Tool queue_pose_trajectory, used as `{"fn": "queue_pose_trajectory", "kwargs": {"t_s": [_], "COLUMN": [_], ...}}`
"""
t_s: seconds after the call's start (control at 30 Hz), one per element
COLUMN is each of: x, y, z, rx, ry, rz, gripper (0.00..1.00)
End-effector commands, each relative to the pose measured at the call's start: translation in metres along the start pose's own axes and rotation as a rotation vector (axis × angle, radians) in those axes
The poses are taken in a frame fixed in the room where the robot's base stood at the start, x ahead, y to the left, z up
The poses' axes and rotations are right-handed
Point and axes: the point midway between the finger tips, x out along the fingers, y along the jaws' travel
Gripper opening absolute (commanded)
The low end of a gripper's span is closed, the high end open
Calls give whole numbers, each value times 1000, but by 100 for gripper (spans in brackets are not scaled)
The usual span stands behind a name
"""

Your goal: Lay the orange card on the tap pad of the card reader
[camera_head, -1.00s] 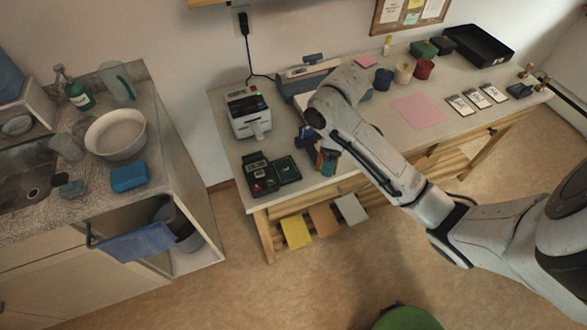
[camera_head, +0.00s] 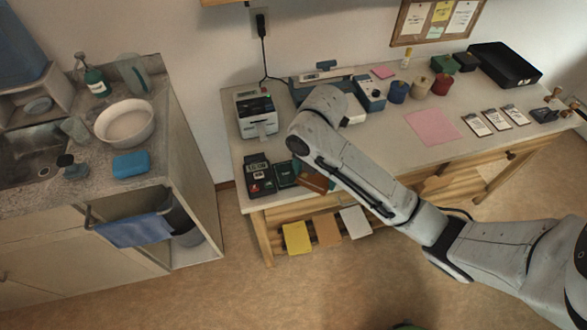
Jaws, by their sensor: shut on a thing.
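The card reader (camera_head: 259,179) is a dark unit with a small display at the front left of the bench. Its dark green tap pad (camera_head: 286,175) joins its right side. The orange card (camera_head: 314,182) shows as a flat brownish-orange piece just right of the pad, close to the bench's front edge. My gripper (camera_head: 304,166) is shut on the card and mostly hidden behind my forearm. The card's right part is hidden too. I cannot tell whether the card touches the pad.
A label printer (camera_head: 257,116) stands behind the reader. A blue-grey device (camera_head: 370,93), several pots, a pink sheet (camera_head: 433,127) and a black tray (camera_head: 504,65) are farther right. Yellow, brown and white pieces show below the bench front.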

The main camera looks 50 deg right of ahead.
Motion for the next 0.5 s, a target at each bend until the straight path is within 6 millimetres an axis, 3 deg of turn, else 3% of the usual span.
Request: {"fn": "queue_pose_trajectory", "kwargs": {"t_s": [0.5], "x": [40], "y": [56], "z": [46], "rx": [0], "ry": [-1], "rz": [-1], "gripper": [62]}}
